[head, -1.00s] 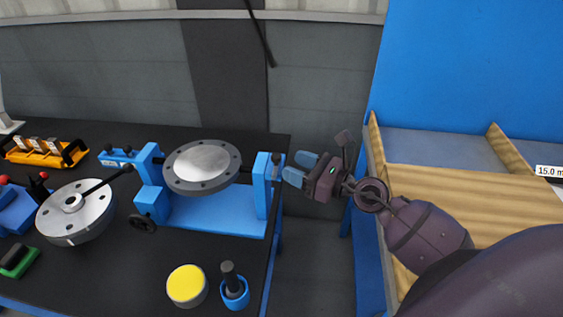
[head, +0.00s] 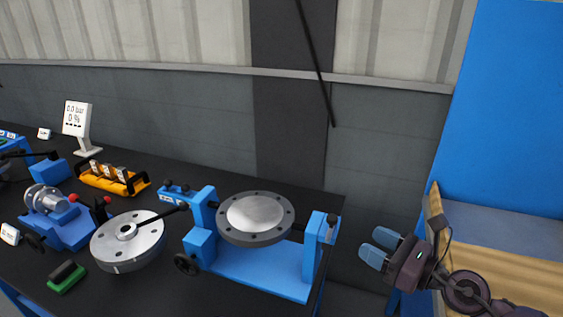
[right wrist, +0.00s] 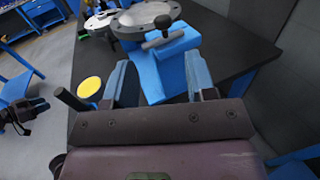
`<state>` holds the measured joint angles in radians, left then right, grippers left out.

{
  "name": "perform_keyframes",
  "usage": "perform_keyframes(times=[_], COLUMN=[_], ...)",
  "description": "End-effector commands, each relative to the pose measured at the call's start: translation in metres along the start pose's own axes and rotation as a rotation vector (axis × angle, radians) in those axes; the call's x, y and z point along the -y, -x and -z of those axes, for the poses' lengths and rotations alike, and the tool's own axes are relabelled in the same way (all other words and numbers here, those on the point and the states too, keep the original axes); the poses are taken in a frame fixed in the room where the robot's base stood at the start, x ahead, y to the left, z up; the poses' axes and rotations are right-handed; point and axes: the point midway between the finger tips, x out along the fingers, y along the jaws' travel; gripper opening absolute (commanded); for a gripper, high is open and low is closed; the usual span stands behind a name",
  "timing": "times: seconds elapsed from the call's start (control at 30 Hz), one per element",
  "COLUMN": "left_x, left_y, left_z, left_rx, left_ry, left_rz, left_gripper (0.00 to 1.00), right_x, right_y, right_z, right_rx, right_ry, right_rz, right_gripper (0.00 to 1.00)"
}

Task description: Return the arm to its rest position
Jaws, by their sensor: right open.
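My right gripper (head: 380,249) is at the lower right in the head view, beyond the right end of the bench. Its two blue fingers are apart with nothing between them. It also shows in the right wrist view (right wrist: 160,85), with the blue stand and bench past its fingers. The grey flanged disc (head: 256,218) sits in the blue tilting stand (head: 255,270), apart from the gripper. A dark gripper, seemingly my left (right wrist: 22,114), shows at the left edge of the right wrist view; its jaws are too small to judge.
The black bench (head: 150,290) holds a silver flanged disc (head: 128,240), an orange rack (head: 113,180), a blue fixture (head: 60,222), a green brush (head: 66,277) and a display (head: 77,125). A blue panel (head: 510,110) and wooden-edged bin (head: 510,245) stand at the right, close to my right arm.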

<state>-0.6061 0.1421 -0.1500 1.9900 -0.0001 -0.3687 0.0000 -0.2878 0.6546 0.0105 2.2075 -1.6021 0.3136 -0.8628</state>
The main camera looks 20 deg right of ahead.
Motion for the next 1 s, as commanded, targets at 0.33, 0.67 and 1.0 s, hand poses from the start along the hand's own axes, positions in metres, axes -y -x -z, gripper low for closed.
perform_keyframes(times=[0.33, 0.67, 1.0], left_x=[0.0, 0.0, 0.0], left_y=[-0.002, -0.003, -0.002], left_z=[0.004, 0.005, 0.004], left_rx=[-0.007, -0.01, -0.008], left_ry=[-0.002, -0.002, -0.002], left_rz=[-0.001, -0.002, -0.001], left_gripper=[0.43, 0.43, 0.43], right_x=[0.006, 0.035, -0.007], right_y=[0.013, 0.065, 0.121], right_z=[-0.021, 0.006, 0.103], right_rx=[0.246, 0.641, 0.87], right_ry=[-0.436, -1.315, -2.12], right_rz=[0.173, 0.603, 1.205], right_gripper=[0.51, 0.51, 0.51])
